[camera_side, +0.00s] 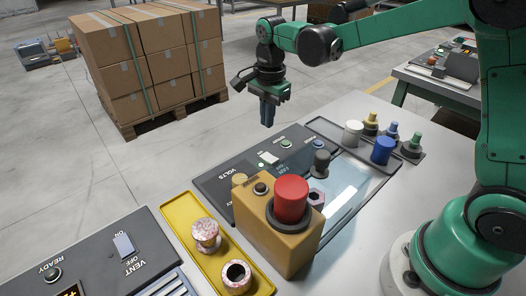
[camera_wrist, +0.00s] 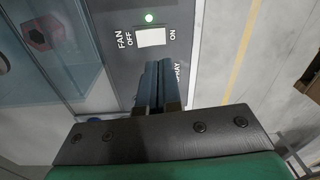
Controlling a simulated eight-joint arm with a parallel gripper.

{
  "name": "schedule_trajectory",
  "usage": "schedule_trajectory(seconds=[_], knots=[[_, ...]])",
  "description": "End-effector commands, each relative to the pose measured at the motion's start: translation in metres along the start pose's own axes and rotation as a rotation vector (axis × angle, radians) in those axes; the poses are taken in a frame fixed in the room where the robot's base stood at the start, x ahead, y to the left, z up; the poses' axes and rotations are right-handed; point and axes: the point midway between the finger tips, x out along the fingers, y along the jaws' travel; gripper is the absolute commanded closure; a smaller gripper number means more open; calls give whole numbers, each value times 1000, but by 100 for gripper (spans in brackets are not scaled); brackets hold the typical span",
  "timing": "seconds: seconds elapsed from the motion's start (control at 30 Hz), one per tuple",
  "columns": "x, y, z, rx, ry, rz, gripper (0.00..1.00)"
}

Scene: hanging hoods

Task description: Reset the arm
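My gripper (camera_side: 267,115) hangs fingers down above the far edge of a dark control panel (camera_side: 215,187) in the side view, clear of everything. In the wrist view my gripper (camera_wrist: 159,72) has its two fingers side by side, shut, with nothing seen between them. Just beyond the fingertips is the white fan switch (camera_wrist: 151,37), labelled OFF and ON, with a lit green lamp (camera_wrist: 149,18) beside it. The fingers hide part of the lettering below. The switch also shows small in the side view (camera_side: 268,157).
A tan box with a red button (camera_side: 291,196) stands up near the middle. A yellow tray (camera_side: 185,234) holds two speckled parts. A second panel (camera_side: 90,262) lies front left. Several small containers, one blue (camera_side: 382,150), stand right. Stacked cartons (camera_side: 150,60) are on the floor behind.

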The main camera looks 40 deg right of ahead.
Motion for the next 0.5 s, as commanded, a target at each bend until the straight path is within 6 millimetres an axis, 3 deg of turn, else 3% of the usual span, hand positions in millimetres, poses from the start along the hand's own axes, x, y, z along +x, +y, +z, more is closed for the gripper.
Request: schedule_trajectory(seconds=[0.23, 0.5], knots=[[-40, 42, 7, -502, 74, -190, 100], [-52, 92, 15, -1078, 284, -362, 100]])
